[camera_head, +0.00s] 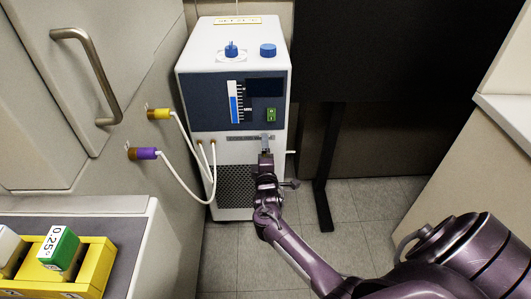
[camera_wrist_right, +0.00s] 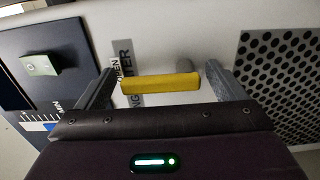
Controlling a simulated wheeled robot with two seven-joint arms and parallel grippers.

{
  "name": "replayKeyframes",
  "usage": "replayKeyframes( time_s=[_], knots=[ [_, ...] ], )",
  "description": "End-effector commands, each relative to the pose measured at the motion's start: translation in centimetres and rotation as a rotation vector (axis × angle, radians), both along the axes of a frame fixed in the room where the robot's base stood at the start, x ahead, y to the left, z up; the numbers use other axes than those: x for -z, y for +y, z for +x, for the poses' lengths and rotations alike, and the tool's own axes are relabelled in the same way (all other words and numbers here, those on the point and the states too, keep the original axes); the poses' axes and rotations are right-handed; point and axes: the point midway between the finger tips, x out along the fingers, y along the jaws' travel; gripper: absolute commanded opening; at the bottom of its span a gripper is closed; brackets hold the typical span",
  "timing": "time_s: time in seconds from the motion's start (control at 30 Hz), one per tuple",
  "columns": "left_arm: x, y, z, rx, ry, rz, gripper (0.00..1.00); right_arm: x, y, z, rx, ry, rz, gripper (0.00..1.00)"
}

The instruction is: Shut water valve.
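The yellow valve handle (camera_wrist_right: 160,83) shows in the right wrist view, on a light grey panel with a grey label (camera_wrist_right: 128,75) whose readable part ends in "TER". A grey stem shows behind its right end. My right gripper (camera_wrist_right: 161,70) is open, with one finger beyond each end of the handle; gaps show on both sides. In the head view my right gripper (camera_head: 266,143) is at the lower front of a white and dark blue machine (camera_head: 205,112) and hides the handle there. My left gripper is in neither view.
A perforated grille (camera_head: 235,183) lies below the handle. White hoses (camera_head: 184,184) run from the machine to yellow and purple fittings (camera_head: 145,153) on the left wall. A black stand leg (camera_head: 322,205) is to the right. A yellow block holder (camera_head: 92,280) sits at lower left.

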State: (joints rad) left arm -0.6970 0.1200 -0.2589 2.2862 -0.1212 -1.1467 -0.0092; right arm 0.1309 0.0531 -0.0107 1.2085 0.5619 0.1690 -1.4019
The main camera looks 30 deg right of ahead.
Motion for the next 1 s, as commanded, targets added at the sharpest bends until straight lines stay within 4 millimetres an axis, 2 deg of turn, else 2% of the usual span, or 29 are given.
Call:
replayKeyframes(
  time_s=[0.03,0.37,0.67,1.0],
  knots=[
    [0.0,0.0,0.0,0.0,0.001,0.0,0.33,0.0,0.0,0.0,0.0,0.0,0.0,0.9],
    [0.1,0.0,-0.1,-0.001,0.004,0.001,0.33,0.0,0.0,0.0,0.0,0.001,0.001,0.46],
    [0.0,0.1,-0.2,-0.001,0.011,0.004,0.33,0.0,-0.1,-0.1,0.001,-0.017,0.03,0.46],
    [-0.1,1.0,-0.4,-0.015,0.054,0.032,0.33,0.0,-0.6,-0.4,0.001,-0.13,0.216,0.46]
  ],
)
